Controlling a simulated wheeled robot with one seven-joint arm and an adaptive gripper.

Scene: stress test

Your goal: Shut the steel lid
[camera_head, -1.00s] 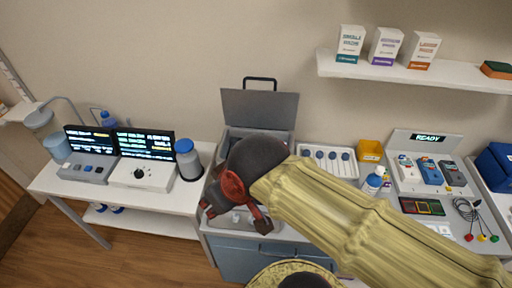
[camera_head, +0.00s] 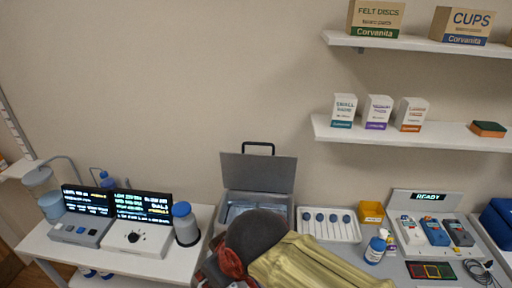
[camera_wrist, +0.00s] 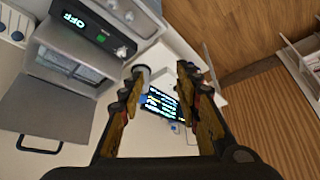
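The steel lid (camera_head: 258,172) is a grey panel with a black handle, standing raised at the back of a steel bath unit (camera_head: 229,196). The bath's opening shows in front of it, partly hidden by my arm. In the wrist view the raised lid (camera_wrist: 45,108) is at lower left with its handle, and the bath unit (camera_wrist: 100,68) is at upper left, its panel reading OFF beside a knob. My gripper (camera_wrist: 156,82) is open and empty, its fingers wide apart, to the right of the lid in that view. In the head view the gripper is mostly hidden at the bottom edge.
Left of the bath stand a blue-capped bottle (camera_head: 185,223) and two instruments with screens (camera_head: 143,212). To its right are a white tray of vials (camera_head: 328,225), a yellow bin (camera_head: 371,212) and a squeeze bottle (camera_head: 376,247). Shelves (camera_head: 420,135) with boxes hang above right.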

